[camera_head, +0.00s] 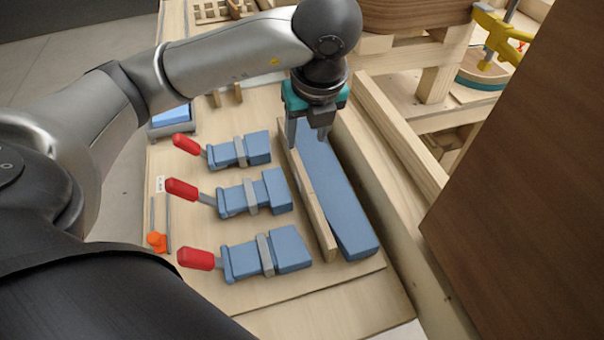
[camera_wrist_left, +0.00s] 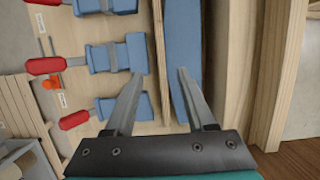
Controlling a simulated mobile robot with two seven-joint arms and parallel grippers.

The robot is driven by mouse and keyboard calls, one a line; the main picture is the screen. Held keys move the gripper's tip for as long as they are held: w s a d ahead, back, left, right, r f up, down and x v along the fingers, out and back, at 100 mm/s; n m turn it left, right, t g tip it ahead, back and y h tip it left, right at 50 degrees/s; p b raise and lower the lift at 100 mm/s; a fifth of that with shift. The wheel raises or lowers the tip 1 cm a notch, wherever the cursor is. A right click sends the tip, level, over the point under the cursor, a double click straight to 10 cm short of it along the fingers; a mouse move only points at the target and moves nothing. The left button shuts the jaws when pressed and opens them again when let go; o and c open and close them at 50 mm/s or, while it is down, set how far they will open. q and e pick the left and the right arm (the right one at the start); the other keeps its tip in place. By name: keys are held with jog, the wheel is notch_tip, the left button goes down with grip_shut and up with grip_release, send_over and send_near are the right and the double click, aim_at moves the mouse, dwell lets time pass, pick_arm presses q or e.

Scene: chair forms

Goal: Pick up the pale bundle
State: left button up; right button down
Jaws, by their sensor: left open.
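The thing that best fits the pale bundle is a long, thin pale wood strip (camera_head: 313,205) standing on edge along the left side of a long blue block (camera_head: 345,205). It also shows in the left wrist view (camera_wrist_left: 158,45), beside the blue block (camera_wrist_left: 183,45). Whether it is several layers I cannot tell. My left gripper (camera_head: 307,143) points down over the far end of the strip. In the left wrist view the two fingers (camera_wrist_left: 160,75) are open and apart, with the strip between them in the picture and nothing held. My right gripper is not in view.
Several blue clamps (camera_head: 265,192) with red handles lie left of the strip on the pale board (camera_head: 300,290). A pale wood rail (camera_head: 400,130) runs along the right. A large brown panel (camera_head: 530,180) stands at far right. A small orange piece (camera_head: 157,241) lies at left.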

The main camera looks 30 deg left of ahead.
pick_arm(q)
send_over(302, 171)
jog(key=f, duration=0.5)
jog(key=s+f, duration=0.1)
jog(key=f, duration=0.1)
jog(key=shift+d+f, duration=0.4)
jog(key=shift+d+p+x, duration=0.1)
jog(key=shift+p+x, duration=0.2)
jog(key=shift+x, duration=1)
jog(key=shift+d+p+x, duration=0.15)
jog(key=shift+p+x, duration=0.15)
jog(key=shift+x, duration=1.05)
grip_shut()
